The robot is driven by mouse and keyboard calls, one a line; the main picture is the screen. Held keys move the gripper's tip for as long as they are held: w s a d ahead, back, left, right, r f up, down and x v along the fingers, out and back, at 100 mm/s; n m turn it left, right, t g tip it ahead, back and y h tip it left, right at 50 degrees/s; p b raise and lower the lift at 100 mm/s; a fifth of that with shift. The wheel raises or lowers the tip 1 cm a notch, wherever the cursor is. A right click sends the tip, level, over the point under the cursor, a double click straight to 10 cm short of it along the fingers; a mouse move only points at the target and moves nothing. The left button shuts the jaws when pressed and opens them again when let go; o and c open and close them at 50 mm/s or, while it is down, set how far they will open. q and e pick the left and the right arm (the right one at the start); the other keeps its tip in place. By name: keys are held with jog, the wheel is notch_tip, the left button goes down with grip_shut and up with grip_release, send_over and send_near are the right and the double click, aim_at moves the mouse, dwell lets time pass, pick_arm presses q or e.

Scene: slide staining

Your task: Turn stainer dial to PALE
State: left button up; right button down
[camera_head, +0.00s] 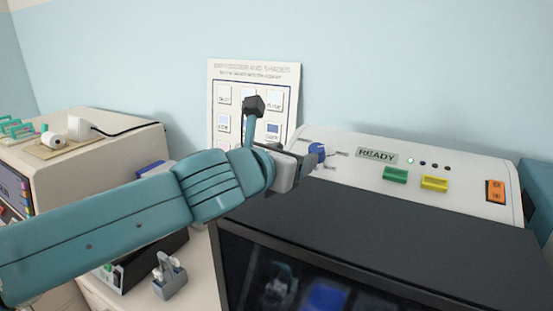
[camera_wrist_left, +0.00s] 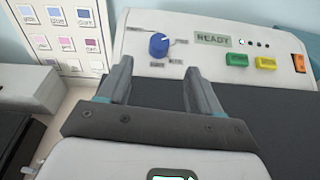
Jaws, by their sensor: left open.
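The blue stainer dial (camera_wrist_left: 159,45) is on the white top panel of the stainer (camera_wrist_left: 205,22). Small printed labels ring the dial, too small to read surely, and I cannot tell which one it points at. In the head view the dial (camera_head: 317,150) shows just past my left gripper (camera_head: 306,164), partly hidden by it. My left gripper is open and empty. In the left wrist view its two fingers (camera_wrist_left: 158,78) stand apart, with the dial beyond the tips and between them, not touched as far as I see. My right gripper is in neither view.
A READY display (camera_head: 376,155), a green button (camera_head: 395,175), a yellow button (camera_head: 434,184) and an orange switch (camera_head: 495,191) lie right of the dial. A chart (camera_head: 226,80) with colour squares stands behind. Another machine (camera_head: 130,133) is at left. The stainer's dark front (camera_head: 400,235) lies below.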

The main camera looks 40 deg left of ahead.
pick_arm(q)
jog(key=v, duration=0.5)
jog(key=shift+s, duration=0.2)
dwell(0.4)
